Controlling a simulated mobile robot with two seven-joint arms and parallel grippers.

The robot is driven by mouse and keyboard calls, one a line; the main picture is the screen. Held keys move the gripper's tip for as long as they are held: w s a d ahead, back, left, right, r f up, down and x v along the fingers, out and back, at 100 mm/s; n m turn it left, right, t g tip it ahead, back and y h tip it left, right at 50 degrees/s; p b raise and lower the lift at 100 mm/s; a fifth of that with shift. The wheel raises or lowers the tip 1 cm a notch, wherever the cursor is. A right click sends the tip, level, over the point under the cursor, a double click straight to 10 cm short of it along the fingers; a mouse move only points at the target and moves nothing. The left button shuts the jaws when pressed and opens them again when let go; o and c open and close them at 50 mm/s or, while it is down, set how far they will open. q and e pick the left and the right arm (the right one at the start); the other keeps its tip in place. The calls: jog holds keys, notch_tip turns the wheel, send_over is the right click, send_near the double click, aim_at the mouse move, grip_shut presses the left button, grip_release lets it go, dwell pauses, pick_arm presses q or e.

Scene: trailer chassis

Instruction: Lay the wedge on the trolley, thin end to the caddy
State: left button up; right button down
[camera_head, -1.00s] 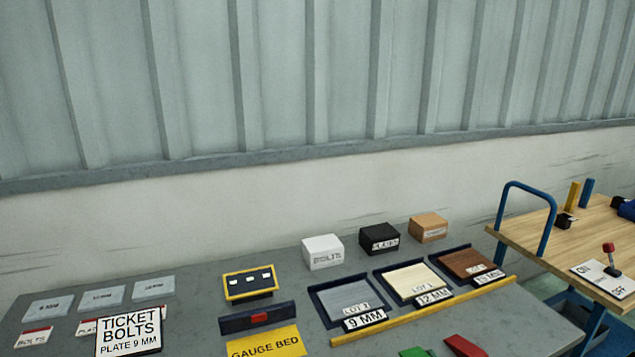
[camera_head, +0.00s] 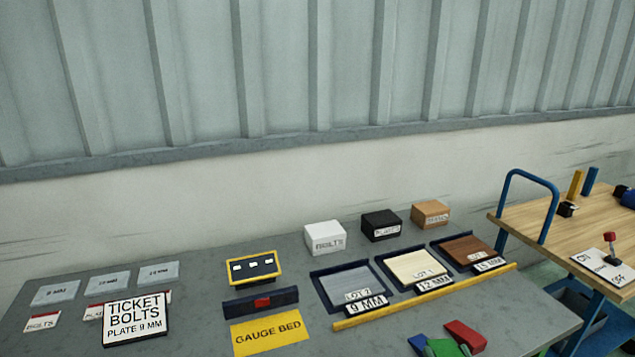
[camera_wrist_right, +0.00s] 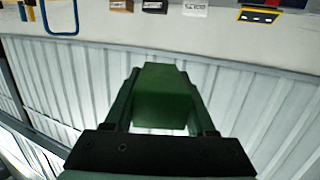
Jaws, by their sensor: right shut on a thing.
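A green wedge-like block (camera_wrist_right: 163,105) is clamped between the dark fingers of my right gripper (camera_wrist_right: 161,75) in the right wrist view. In the head view a green piece (camera_head: 443,348) shows at the bottom edge, partly cut off; it appears to be this block or the gripper's end. It overlaps a red block (camera_head: 466,336) and a blue piece (camera_head: 418,343) beside it. The trolley (camera_head: 585,225), with a wooden top and blue handle, stands at the right. I cannot tell which thing is the caddy. My left gripper is out of view.
An ON/OFF lever board (camera_head: 603,267) and small blocks occupy the trolley top, with bare wood between. The grey table (camera_head: 210,275) holds plate trays, a yellow strip (camera_head: 430,297), a gauge bed (camera_head: 268,333), a ticket sign (camera_head: 136,318) and three boxes along the back.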

jog(key=w+r, duration=0.5)
jog(key=r, duration=0.6)
send_over(447, 344)
jog(key=shift+h, duration=0.3)
notch_tip(447, 344, down, 6)
jog(key=shift+r, duration=0.15)
jog(key=s+f, duration=0.2)
jog(key=f, duration=0.1)
jog(key=s+f, duration=0.1)
jog(key=f, duration=0.1)
jog(key=shift+s+a, duration=0.1)
jog(key=shift+a, duration=0.2)
jog(key=shift+s+f, duration=0.15)
jog(key=shift+s, duration=0.05)
jog(key=shift+a, duration=0.1)
